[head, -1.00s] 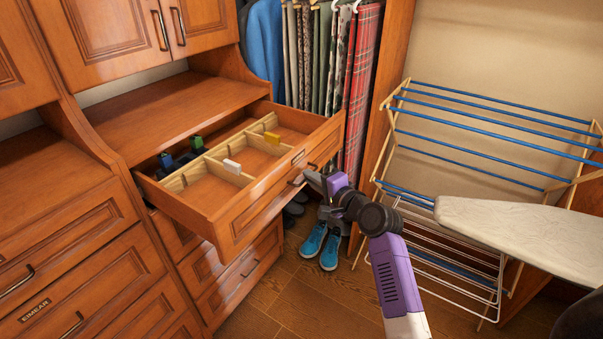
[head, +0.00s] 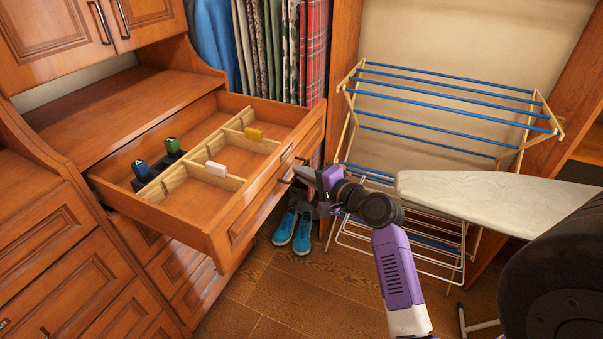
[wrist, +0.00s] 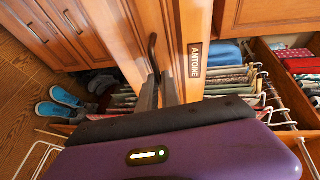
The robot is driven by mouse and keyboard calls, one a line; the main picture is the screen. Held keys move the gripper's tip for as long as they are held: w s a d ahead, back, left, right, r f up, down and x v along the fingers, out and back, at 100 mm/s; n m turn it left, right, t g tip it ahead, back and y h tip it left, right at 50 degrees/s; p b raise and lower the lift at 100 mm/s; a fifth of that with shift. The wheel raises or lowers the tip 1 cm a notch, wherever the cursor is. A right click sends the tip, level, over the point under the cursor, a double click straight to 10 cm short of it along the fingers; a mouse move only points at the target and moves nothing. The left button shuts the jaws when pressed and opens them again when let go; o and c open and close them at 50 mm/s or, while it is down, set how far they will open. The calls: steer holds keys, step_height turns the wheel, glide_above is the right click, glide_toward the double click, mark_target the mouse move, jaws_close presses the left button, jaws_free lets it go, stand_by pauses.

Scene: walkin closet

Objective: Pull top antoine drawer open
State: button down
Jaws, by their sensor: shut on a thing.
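The top drawer (head: 235,220) stands pulled well out of the wooden cabinet in the head view. In the wrist view the drawer front bears the label ANTOINE (wrist: 195,62). A dark bar handle (wrist: 153,50) is on the drawer front. My gripper (head: 303,176) is at the drawer front, shut on the handle; it also shows in the wrist view (wrist: 158,88). The fingers hide part of the handle.
A drying rack (head: 440,105) and an ironing board (head: 500,195) stand at the right. Blue shoes (head: 292,230) sit on the floor below the drawer. Clothes (head: 290,50) hang behind it. Wooden floor (head: 310,290) is clear in front.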

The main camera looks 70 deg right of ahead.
steer(key=c, duration=1.6)
jaws_free()
steer(key=shift+o, duration=0.2)
steer(key=b+v, duration=0.1)
steer(key=v, duration=0.6)
steer(key=shift+s+a, duration=0.2)
steer(key=shift+s, duration=0.1)
steer(key=shift+r, duration=0.1)
